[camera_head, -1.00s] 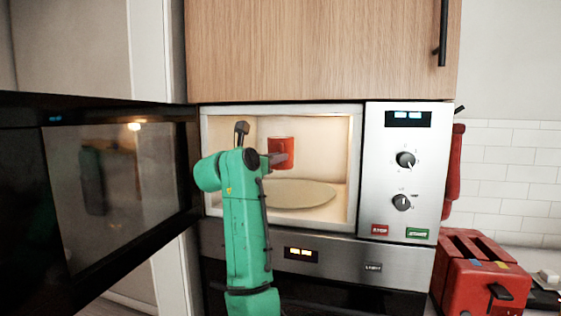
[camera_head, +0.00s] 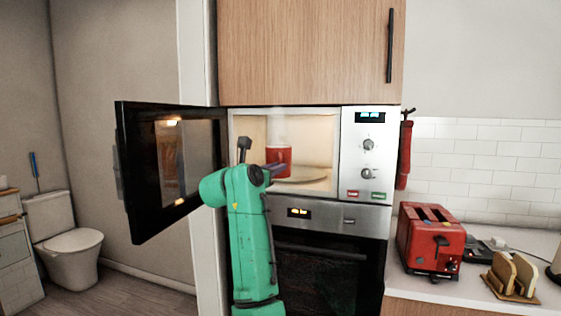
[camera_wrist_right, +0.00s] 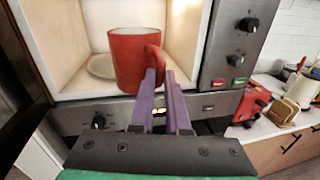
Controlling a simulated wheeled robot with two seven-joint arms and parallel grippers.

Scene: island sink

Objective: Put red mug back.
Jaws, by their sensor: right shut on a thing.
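The red mug (camera_head: 278,160) is upright in front of the open microwave in the head view, overlapping its lit opening. It is large in the right wrist view (camera_wrist_right: 128,62), with its handle between the purple fingers. My right gripper (camera_wrist_right: 160,80) is shut on the mug's handle; in the head view my right gripper (camera_head: 275,172) is partly hidden behind my green wrist. The microwave (camera_head: 372,150) has its door (camera_head: 150,170) swung open to the left. A round plate (camera_head: 305,177) lies inside it. My left gripper is out of view.
A red toaster (camera_head: 430,240) and a toast rack (camera_head: 512,276) stand on the counter at right. An oven (camera_head: 325,260) is below the microwave. A toilet (camera_head: 68,240) is at far left, with open floor beside it.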

